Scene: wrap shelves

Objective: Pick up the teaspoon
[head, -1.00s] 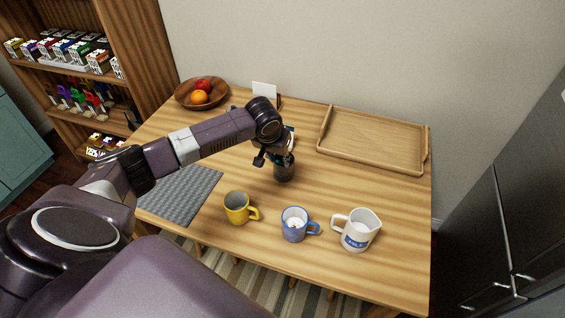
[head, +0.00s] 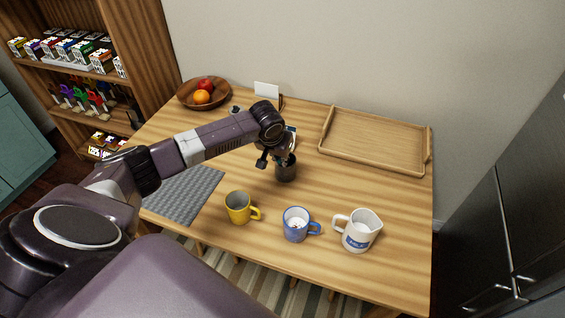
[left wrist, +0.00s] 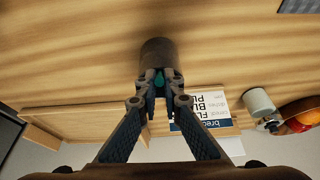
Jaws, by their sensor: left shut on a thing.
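My left gripper (head: 275,158) is above the dark cup (head: 286,172), which stands upright on the wooden table. In the left wrist view my left gripper (left wrist: 167,92) has its fingertips closed around a small teal piece at the mouth of the dark cup (left wrist: 157,52). I take this piece to be the teaspoon (left wrist: 159,80); only a little of it shows, and the rest is hidden by the fingers and cup. In the head view the teaspoon cannot be made out. My right gripper is not in view.
A yellow mug (head: 239,208), a blue mug (head: 296,225) and a white jug (head: 358,232) stand along the front of the table. A wooden tray (head: 374,164) lies at the back right. A fruit bowl (head: 222,101) and a grey mat (head: 187,196) are on the left.

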